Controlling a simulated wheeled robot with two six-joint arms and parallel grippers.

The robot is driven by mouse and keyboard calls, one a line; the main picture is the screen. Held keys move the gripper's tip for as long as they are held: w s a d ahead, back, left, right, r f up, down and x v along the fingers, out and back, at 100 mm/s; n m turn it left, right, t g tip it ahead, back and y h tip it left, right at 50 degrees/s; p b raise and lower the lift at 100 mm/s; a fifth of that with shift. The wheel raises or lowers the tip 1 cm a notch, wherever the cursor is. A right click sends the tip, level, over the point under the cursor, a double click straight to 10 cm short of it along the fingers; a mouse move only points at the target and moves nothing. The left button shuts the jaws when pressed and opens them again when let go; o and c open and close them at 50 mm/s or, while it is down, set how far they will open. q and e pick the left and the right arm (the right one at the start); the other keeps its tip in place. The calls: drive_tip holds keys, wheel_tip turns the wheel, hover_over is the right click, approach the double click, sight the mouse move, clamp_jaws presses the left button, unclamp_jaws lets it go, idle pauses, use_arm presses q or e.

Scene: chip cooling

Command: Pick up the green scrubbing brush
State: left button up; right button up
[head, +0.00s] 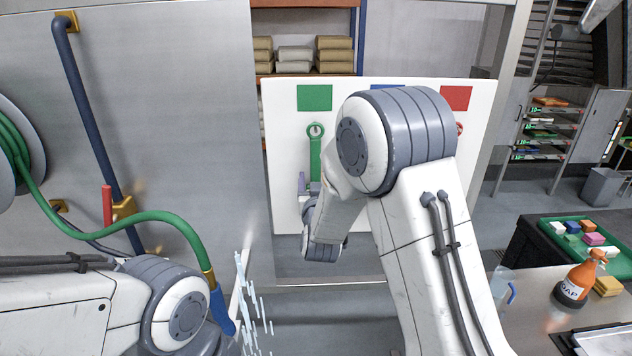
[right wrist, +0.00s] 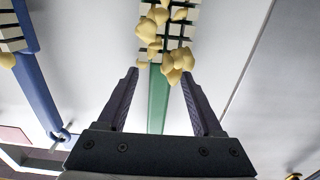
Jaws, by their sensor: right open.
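The green scrubbing brush (head: 315,148) hangs upright on a white board below a green square. In the right wrist view its green handle (right wrist: 157,100) lies between my right fingers, and its bristle head carries yellowish clumps. My right gripper (head: 309,184) is at the lower part of the brush, partly hidden by my own arm. In the right wrist view the right gripper (right wrist: 161,75) is open, with gaps on both sides of the handle. My left arm is at the lower left; its gripper is hidden.
The white board (head: 285,205) also has a blue and a red square. A blue-handled tool (right wrist: 38,85) shows in the right wrist view. A green hose (head: 120,215) leads to a blue nozzle (head: 221,312) with water spraying. An orange soap bottle (head: 577,283) stands at right.

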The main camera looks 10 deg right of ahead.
drive_tip(key=shift+w, duration=0.3)
clamp_jaws()
idle(1.2)
